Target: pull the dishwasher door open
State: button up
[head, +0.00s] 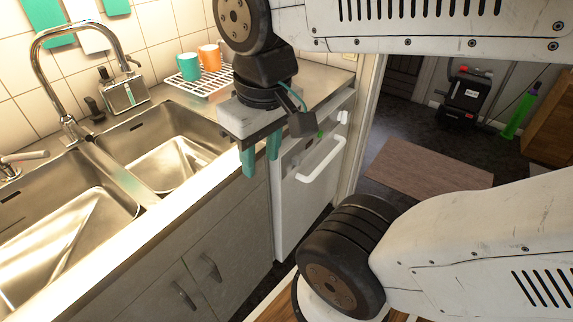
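The dishwasher door (291,212) is a pale upright panel under the right end of the counter. It looks shut. Its white bar handle (322,160) runs across the upper part of the door. My gripper (260,158) points down with two green fingers, over the counter's front edge, left of the handle. The fingers are apart with nothing seen between them, and they look clear of the handle. The gripper body hides the upper left part of the dishwasher front.
A double steel sink (165,150) with a tall faucet (40,62) lies left. Cupboards with handles (210,267) are below. A rack (205,82) holds a teal cup (188,67) and an orange cup (209,56). Floor with a brown mat (425,170) lies right.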

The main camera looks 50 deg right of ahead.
aim_at(299, 195)
jog(key=u, duration=0.25)
jog(key=i, duration=0.3)
jog(key=z, duration=1.85)
